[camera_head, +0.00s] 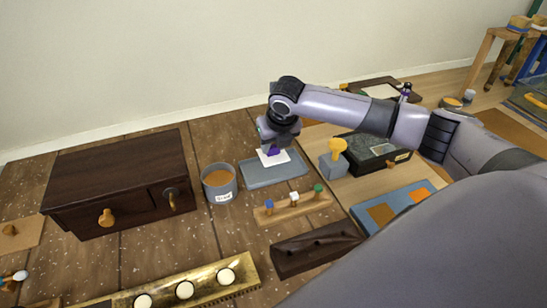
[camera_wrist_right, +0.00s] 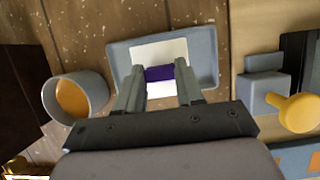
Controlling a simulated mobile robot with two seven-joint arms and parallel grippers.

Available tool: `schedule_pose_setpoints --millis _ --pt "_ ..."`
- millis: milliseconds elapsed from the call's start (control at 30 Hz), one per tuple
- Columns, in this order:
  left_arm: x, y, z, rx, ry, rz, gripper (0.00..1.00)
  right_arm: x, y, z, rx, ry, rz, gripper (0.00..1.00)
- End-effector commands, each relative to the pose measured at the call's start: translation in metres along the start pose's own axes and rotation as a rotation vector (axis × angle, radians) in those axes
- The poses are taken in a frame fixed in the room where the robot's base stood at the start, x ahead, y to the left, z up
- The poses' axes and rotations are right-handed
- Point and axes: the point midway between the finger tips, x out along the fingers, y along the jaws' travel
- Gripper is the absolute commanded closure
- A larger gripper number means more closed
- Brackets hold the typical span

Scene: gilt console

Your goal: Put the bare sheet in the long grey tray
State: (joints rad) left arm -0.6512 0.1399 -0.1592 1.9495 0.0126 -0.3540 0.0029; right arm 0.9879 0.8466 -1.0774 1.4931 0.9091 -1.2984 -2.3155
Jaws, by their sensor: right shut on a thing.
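The long grey tray (camera_head: 262,181) lies flat on the wooden top, right of a grey pot; it also shows in the right wrist view (camera_wrist_right: 205,60). A plain white sheet (camera_head: 281,157) with a purple block on it is over the tray's back left part. In the right wrist view the sheet (camera_wrist_right: 150,52) falls inside the tray's outline. My right gripper (camera_head: 272,149) points down and is shut on the purple block (camera_wrist_right: 159,73). I cannot tell whether the sheet touches the tray floor. My left gripper is not in view.
The grey pot (camera_head: 232,190) with orange contents stands close left of the tray. A grey block with a yellow knob (camera_head: 338,146) is on the right. A wooden peg rack (camera_head: 292,210) lies in front. A dark drawer chest (camera_head: 120,170) stands left.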

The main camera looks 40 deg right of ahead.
Motion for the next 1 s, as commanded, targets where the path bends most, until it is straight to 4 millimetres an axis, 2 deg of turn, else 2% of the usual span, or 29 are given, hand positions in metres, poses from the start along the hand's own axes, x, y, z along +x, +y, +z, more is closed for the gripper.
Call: schedule_pose_setpoints --millis 167,400,800,833,900,1000 --pt "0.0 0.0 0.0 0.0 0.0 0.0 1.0 0.014 0.001 -0.006 0.0 0.002 0.0 0.91" --pt "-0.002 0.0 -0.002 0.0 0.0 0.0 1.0 0.044 0.0 -0.019 0.0 0.002 0.0 0.91" --pt "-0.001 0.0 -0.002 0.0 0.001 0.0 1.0 0.05 0.0 -0.021 0.0 0.0 0.0 0.91" --pt "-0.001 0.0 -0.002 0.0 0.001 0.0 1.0 0.05 0.0 -0.021 0.0 0.0 0.0 0.6" --pt "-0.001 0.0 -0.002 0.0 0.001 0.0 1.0 0.05 0.0 -0.021 0.0 0.0 0.0 0.38" --pt "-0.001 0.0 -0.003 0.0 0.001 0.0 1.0 0.05 0.0 -0.021 0.0 0.0 0.0 0.38"
